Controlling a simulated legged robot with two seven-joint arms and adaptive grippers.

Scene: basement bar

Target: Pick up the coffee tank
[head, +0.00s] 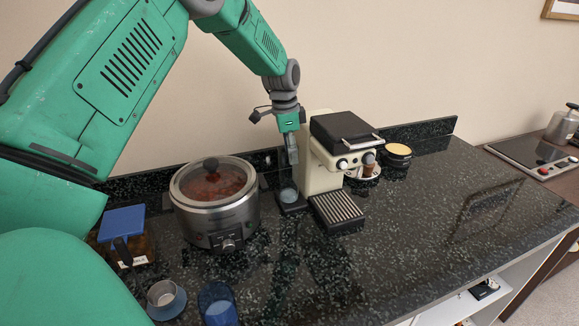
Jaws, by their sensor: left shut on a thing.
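The cream coffee machine (322,172) with a black top stands at the middle back of the counter. A partly clear tank with a grey-blue lower part (289,193) stands on a dark base against its left side; I take this to be the coffee tank. My left gripper (291,155) reaches down from above and is shut on the upper part of this tank. The fingers hide some of the tank, and its clear edges are hard to make out. It looks upright and low, near its base. My right gripper is not in view.
A steel slow cooker (216,213) stands close to the left. A blue-lidded jar (123,239), a small metal cup (164,298) and a blue glass (217,303) are at the front left. A black bowl (397,157) is right of the machine. The counter's right side is clear.

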